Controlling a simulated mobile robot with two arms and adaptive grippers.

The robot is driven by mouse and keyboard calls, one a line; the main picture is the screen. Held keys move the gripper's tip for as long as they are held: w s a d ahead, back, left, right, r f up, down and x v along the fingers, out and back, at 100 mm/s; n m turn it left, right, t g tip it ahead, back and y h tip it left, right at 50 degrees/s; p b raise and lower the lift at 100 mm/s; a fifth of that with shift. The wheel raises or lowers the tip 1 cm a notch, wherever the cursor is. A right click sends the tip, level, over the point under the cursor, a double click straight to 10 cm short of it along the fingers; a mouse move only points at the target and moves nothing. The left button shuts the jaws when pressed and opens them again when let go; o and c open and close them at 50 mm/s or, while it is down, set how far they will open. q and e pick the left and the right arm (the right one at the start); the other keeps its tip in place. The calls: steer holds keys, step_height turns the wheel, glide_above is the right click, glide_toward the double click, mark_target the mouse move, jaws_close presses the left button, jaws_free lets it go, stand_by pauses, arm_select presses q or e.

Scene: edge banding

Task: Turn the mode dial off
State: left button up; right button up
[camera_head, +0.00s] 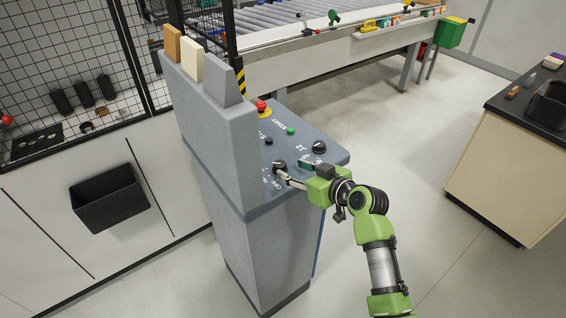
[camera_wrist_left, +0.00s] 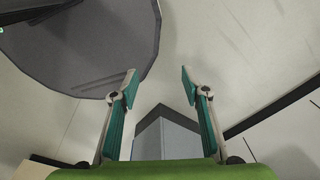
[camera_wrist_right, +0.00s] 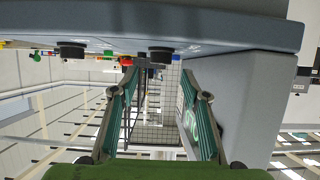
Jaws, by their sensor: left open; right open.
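The grey control pedestal (camera_head: 230,250) stands in the middle of the head view with a sloped blue-grey panel. A second black dial (camera_head: 319,147) sits further right. My right gripper (camera_head: 291,172) is open over the near part of the panel, its tips close to the near-left dial. In the right wrist view one dial (camera_wrist_right: 160,55) lies between the open fingertips; contact cannot be told. My left gripper (camera_wrist_left: 158,77) is open and empty, outside the head view.
The panel also has a red mushroom button (camera_head: 262,106), a green button (camera_head: 290,130) and a black button (camera_head: 269,141). A raised grey housing (camera_head: 223,120) borders the panel's left. A roller conveyor (camera_head: 300,45) stands behind.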

mark_target(281, 165)
steer(key=shift+p+x, duration=0.4)
steer(key=shift+x, duration=2.6)
steer(key=shift+a+r, duration=0.1)
steer(key=c, duration=1.1)
